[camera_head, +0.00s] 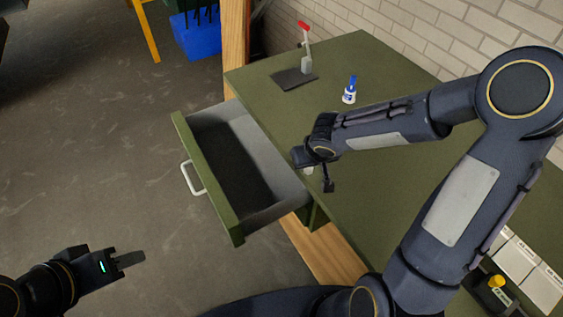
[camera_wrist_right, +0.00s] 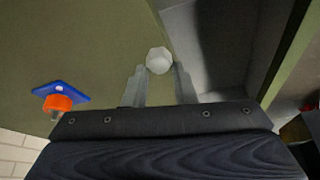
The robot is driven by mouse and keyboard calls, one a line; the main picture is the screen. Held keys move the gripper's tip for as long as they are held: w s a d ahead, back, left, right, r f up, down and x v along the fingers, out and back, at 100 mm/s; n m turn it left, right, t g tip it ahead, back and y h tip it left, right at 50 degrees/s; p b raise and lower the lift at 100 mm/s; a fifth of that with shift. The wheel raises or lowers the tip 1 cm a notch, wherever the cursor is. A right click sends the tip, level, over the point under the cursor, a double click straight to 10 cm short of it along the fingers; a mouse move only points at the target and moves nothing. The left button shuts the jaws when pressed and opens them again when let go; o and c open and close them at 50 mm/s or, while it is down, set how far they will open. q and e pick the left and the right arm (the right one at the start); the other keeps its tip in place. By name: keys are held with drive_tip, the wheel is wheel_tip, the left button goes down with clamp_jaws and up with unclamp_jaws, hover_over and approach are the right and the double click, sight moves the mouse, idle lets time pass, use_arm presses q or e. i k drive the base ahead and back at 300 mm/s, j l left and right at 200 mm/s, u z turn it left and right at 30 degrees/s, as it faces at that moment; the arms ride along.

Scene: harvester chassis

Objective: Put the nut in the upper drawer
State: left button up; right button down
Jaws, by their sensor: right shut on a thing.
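The nut (camera_wrist_right: 159,60) is a small pale hexagonal piece. It sits between the fingertips of my right gripper (camera_wrist_right: 159,72) in the right wrist view, which is shut on it. The drawer (camera_head: 257,140) is pulled out, with a green front, a white handle (camera_head: 190,179) and a dark, empty-looking floor. It also shows at the right of the wrist view (camera_wrist_right: 189,40). My left gripper (camera_head: 127,259) hangs away at the lower left, seen edge-on.
The green table (camera_head: 375,65) carries a red-handled lever device (camera_head: 305,58) on a dark plate and a blue-and-white bottle (camera_head: 349,92). A blue piece with an orange knob (camera_wrist_right: 58,102) shows in the wrist view. Open floor lies left of the drawer.

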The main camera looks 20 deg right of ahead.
sight(256, 203)
drive_tip(key=k+l+z, duration=0.1)
drive_tip(key=k+z, duration=0.3)
drive_tip(key=k+l+z, duration=0.35)
drive_tip(key=k, duration=0.25)
drive_tip(key=i+j+z, duration=0.1)
drive_tip(key=j+z, duration=0.15)
drive_tip(key=z, duration=0.2)
drive_tip(key=i+j+z, duration=0.1)
drive_tip(key=j+z, duration=0.15)
drive_tip(key=z, duration=0.2)
drive_tip(key=j+z, duration=0.25)
drive_tip(key=z, duration=0.2)
drive_tip(key=j+z, duration=0.3)
drive_tip(key=z, duration=0.15)
drive_tip(key=k+j, duration=0.1)
drive_tip(key=j, duration=0.6)
drive_tip(key=k+j, duration=0.1)
drive_tip(key=j, duration=0.6)
drive_tip(key=k+j, duration=0.1)
drive_tip(key=j, duration=0.65)
drive_tip(key=k+j, duration=0.1)
drive_tip(key=j, duration=0.6)
drive_tip(key=k+j, duration=0.1)
drive_tip(key=j, duration=0.6)
